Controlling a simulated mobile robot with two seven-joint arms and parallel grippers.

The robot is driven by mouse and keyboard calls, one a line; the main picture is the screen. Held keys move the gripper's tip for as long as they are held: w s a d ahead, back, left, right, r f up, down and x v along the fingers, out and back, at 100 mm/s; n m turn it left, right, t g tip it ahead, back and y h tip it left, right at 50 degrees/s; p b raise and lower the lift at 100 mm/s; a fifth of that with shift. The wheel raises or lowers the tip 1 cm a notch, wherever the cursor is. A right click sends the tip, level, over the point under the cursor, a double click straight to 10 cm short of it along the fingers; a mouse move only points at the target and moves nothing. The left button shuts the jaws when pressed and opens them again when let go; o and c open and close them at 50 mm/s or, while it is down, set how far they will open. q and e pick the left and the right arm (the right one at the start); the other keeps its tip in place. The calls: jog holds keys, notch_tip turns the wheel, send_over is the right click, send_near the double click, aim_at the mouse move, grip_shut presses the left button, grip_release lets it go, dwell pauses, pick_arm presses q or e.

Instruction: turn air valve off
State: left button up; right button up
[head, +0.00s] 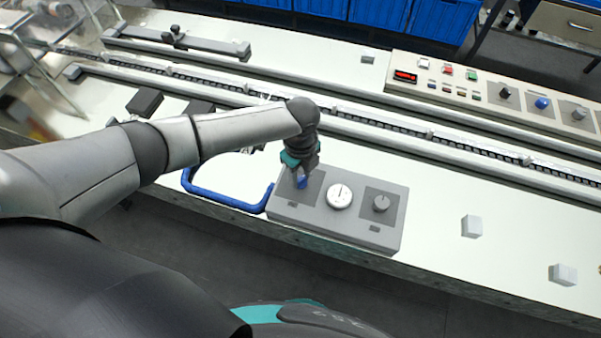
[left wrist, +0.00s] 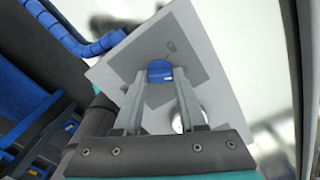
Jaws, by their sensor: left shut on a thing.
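The blue air valve knob (head: 302,183) sits on a dark square at the left end of a grey panel box (head: 336,218). My left gripper (head: 301,177) reaches down onto it from above and is shut on it. In the left wrist view the two fingers hold the blue knob (left wrist: 160,70) between them. Part of the knob is hidden by the fingers, so its exact angle is hard to tell. My right gripper is not in view.
A white round gauge (head: 340,196) and a grey knob (head: 381,203) share the box. A blue hose (head: 225,199) joins its left side. A conveyor rail (head: 400,133) runs behind. A control panel (head: 465,85) stands at back right. Small white blocks (head: 472,226) lie to the right.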

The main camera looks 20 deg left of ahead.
pick_arm(q)
grip_shut()
jog(key=n+p, duration=0.3)
jog(key=n, duration=0.1)
jog(key=shift+r, duration=0.15)
jog(key=n+p, duration=0.2)
jog(key=n, duration=0.2)
jog(key=shift+n+p, duration=0.3)
jog(key=shift+p, duration=0.05)
jog(key=shift+n+p, duration=0.65)
jog(key=shift+n, duration=0.95)
jog(key=o, duration=0.8)
grip_release()
jog(key=shift+c, duration=0.2)
